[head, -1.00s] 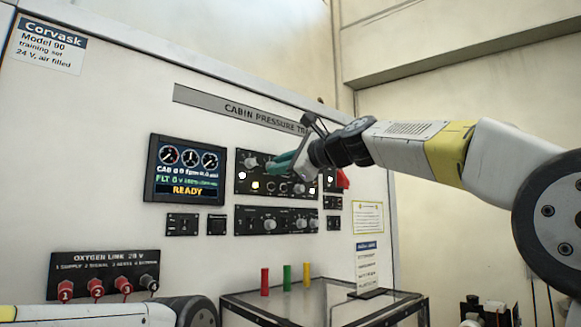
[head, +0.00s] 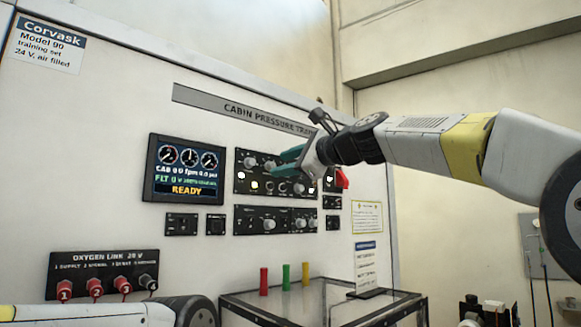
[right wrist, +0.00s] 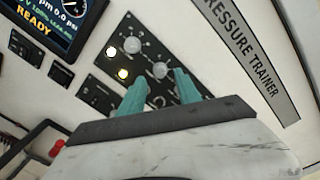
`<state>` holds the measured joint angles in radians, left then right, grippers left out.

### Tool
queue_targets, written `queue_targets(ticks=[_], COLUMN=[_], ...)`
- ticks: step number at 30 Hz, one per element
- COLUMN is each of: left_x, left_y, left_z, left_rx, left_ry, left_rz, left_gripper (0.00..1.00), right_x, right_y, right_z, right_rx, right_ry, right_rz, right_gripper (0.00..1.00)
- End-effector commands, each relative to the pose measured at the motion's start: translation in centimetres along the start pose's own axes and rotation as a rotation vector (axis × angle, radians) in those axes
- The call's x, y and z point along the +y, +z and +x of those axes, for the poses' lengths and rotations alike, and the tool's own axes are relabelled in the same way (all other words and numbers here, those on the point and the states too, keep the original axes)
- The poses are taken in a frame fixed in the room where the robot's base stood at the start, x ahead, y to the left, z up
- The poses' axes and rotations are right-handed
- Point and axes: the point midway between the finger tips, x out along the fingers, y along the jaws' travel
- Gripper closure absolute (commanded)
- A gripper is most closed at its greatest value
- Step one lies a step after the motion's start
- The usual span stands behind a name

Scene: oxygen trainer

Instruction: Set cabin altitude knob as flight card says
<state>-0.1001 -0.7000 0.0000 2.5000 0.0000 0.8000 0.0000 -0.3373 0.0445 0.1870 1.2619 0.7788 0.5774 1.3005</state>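The upper black control panel (head: 243,187) carries pale round knobs and lit white and yellow lamps. Two knobs, the left one (head: 250,161) and the one beside it (head: 270,164), sit in its top row. Which knob is cabin altitude cannot be read. My right gripper (head: 286,157) is in front of the panel's upper part, its teal fingers apart. In the right wrist view the fingers (right wrist: 159,92) are open and empty, with a knob (right wrist: 160,70) beyond the gap. A card with a blue header (head: 367,268) stands at right, its text illegible. My left gripper is out of view.
A display (head: 186,168) reads READY. A lower knob panel (head: 247,222) sits beneath, and a red part (head: 342,179) is right of my gripper. Below are an oxygen link panel (head: 104,262) and a clear-topped case (head: 322,298) with red, green and yellow pegs.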

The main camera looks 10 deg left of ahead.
Motion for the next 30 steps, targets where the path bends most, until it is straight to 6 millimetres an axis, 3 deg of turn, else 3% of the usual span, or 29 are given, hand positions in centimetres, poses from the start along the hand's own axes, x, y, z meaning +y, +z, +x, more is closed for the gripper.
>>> queue_targets(ticks=[3,10,30], left_x=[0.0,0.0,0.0], left_y=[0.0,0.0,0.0], left_z=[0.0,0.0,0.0], left_rx=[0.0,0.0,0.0], left_ry=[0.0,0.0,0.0], left_rz=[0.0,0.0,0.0], left_gripper=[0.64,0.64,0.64], right_x=[-0.1,0.0,0.0], right_y=[-0.1,-0.1,0.0], right_z=[-2.4,-5.0,-5.4], right_rx=[0.003,0.002,0.001], right_ry=[-0.003,0.0,0.0], right_rz=[-0.001,0.0,0.0], right_gripper=[0.6,0.6,0.6])
